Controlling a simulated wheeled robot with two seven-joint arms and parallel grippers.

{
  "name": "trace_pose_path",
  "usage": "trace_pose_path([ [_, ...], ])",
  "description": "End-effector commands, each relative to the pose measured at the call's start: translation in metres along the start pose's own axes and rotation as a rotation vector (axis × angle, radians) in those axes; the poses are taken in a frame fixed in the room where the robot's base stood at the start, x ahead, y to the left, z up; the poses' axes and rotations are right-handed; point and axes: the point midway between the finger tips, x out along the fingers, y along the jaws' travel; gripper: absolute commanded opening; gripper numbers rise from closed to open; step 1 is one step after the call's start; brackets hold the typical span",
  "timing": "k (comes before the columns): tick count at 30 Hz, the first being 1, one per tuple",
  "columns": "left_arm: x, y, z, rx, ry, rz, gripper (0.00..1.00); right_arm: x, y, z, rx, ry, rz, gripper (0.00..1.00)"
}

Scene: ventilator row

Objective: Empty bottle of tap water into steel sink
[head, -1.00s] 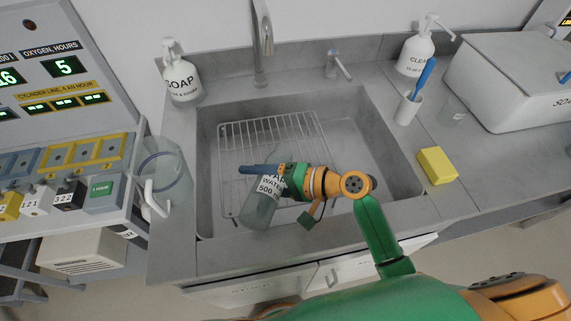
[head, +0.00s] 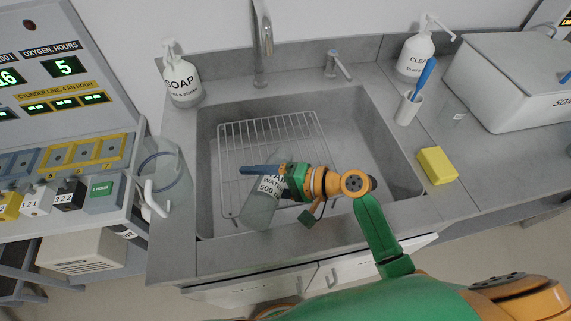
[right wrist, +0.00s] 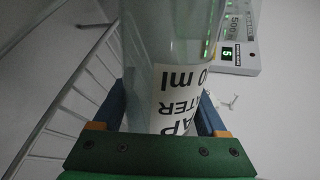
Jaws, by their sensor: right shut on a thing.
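The tap water bottle (head: 261,208) is a clear grey bottle with a white label, held over the front left part of the steel sink (head: 385,150). It is tilted in the head view. My right gripper (head: 268,172) is shut on it, with blue fingers across its body. In the right wrist view the bottle (right wrist: 175,60) fills the middle, between the two fingers, with its label partly readable. I cannot tell its water level or whether water is flowing. My left gripper is not in view.
A wire rack (head: 230,150) lies in the sink. A tap (head: 262,50) and a soap bottle (head: 182,80) stand behind it. A yellow sponge (head: 437,166), a white cup with a blue brush (head: 408,108) and a white box (head: 510,90) are on the right. A clear jug (head: 165,175) is left.

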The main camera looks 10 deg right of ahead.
Motion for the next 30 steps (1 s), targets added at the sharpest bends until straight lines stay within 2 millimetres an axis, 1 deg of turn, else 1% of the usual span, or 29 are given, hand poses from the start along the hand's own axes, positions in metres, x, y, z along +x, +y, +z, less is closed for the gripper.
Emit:
trace_pose_path([
  [24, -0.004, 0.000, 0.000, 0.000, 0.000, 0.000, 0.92, 0.000, 0.000, -0.002, 0.065, -0.025, 0.001, 0.04],
  [25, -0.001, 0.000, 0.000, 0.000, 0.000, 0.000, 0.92, 0.001, 0.002, -0.002, 0.049, -0.019, 0.000, 0.04],
  [26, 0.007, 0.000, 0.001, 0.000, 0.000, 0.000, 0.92, 0.002, 0.005, 0.001, -0.018, 0.006, -0.002, 0.04],
  [27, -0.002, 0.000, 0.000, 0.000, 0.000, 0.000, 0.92, -0.005, -0.013, 0.006, -0.112, 0.042, -0.005, 0.04],
  [28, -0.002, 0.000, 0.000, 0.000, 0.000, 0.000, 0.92, -0.006, -0.017, 0.006, -0.148, 0.058, -0.005, 0.04],
  [30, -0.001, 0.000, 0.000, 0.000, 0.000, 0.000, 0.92, -0.006, -0.016, 0.005, -0.157, 0.063, 0.000, 0.04],
])
